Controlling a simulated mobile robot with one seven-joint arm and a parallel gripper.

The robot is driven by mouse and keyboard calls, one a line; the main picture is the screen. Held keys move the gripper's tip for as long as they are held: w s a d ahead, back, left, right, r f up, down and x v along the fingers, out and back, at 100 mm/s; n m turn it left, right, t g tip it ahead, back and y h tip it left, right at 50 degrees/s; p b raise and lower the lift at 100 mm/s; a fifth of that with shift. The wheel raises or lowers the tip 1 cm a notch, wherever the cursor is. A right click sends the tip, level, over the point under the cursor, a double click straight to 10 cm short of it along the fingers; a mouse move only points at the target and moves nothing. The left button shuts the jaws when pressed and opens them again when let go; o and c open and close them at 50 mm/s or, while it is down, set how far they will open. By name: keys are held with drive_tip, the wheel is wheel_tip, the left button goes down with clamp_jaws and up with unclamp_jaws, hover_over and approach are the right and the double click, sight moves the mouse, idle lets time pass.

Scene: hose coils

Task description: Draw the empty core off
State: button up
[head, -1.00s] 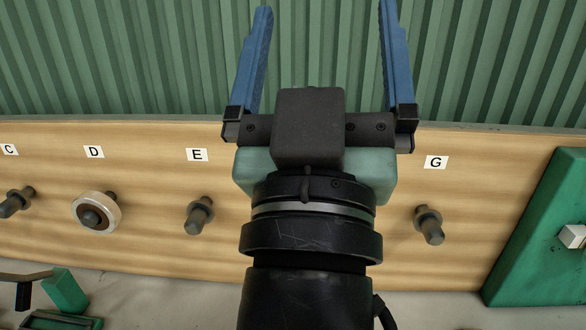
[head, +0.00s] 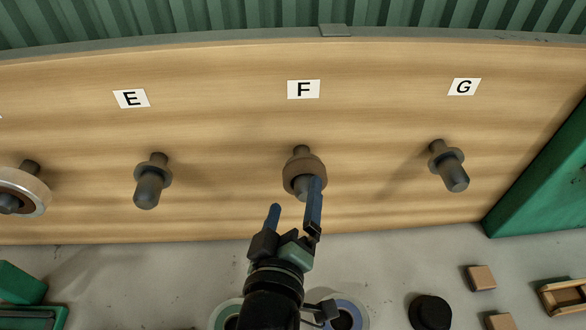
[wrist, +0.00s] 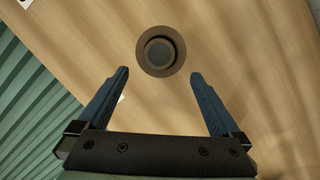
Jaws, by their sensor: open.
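The empty core, a plain brown ring (head: 290,168), hangs on the grey peg under label F (head: 304,90) on the wooden board. In the wrist view the core (wrist: 143,60) surrounds the dark round peg end (wrist: 160,51), just beyond the fingertips. My gripper (head: 294,196) is open, with its blue fingers pointing up at peg F from below. The right finger overlaps the lower right of the core in the head view; I cannot tell whether they touch. In the wrist view my gripper (wrist: 159,74) has nothing between its fingers.
Bare pegs E (head: 149,187) and G (head: 452,172) stand on either side. A pale-rimmed coil (head: 38,188) hangs at the far left. Below are coils partly behind my arm, a black round thing (head: 430,312), wooden blocks (head: 481,278) and a green panel (head: 545,185) at right.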

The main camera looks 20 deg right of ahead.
sight(305, 197)
drive_tip(key=p+x, duration=0.2)
drive_tip(key=x, duration=0.8)
drive_tip(key=shift+w+d, duration=0.15)
drive_tip(key=shift+w, duration=0.25)
drive_tip(key=c, duration=1)
drive_tip(key=shift+s+a+f+p, duration=0.1)
drive_tip(key=shift+s+a, duration=0.2)
drive_tip(key=shift+s, duration=0.65)
drive_tip(key=shift+s+a+r+p, duration=0.15)
drive_tip(key=shift+s+a, duration=0.15)
drive_tip(key=shift+s, duration=0.7)
drive_tip(key=shift+s+a+f+p, duration=0.15)
drive_tip(key=shift+s+a, duration=0.15)
drive_tip(key=shift+s, duration=0.65)
drive_tip(key=shift+s+a, duration=0.15)
drive_tip(key=shift+s, duration=0.35)
drive_tip(key=s+a, duration=0.1)
drive_tip(key=s, duration=0.5)
drive_tip(key=shift+a+b, duration=0.35)
